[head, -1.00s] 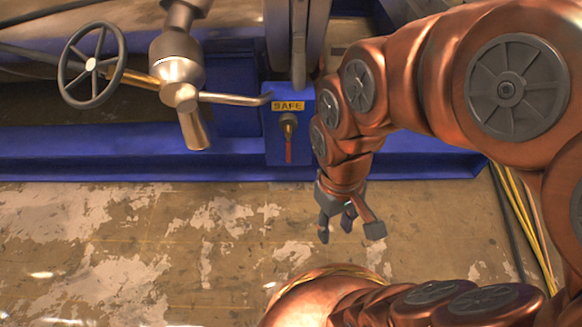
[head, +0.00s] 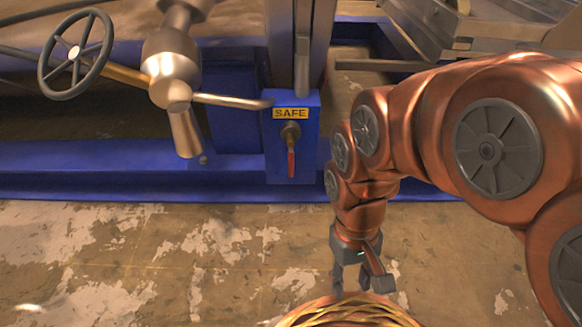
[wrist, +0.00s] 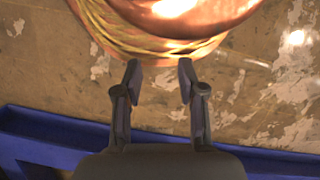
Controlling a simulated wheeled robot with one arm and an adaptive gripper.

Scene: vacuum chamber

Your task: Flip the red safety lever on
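The red safety lever (head: 291,163) hangs straight down from a brass fitting (head: 290,134) on the front of a blue box. A yellow plate marked SAFE (head: 291,114) is above it. My gripper (head: 351,284) is to the right of the lever and lower in the head view, over the floor and clear of the box. In the wrist view my gripper (wrist: 159,78) has its two fingers apart with nothing between them. The lever does not show in the wrist view.
A grey handwheel (head: 75,54) and a metal pipe with a thin bent rod (head: 232,100) stand left of the box. A low blue frame rail (head: 120,184) runs along the floor. The worn floor (head: 130,265) in front is open.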

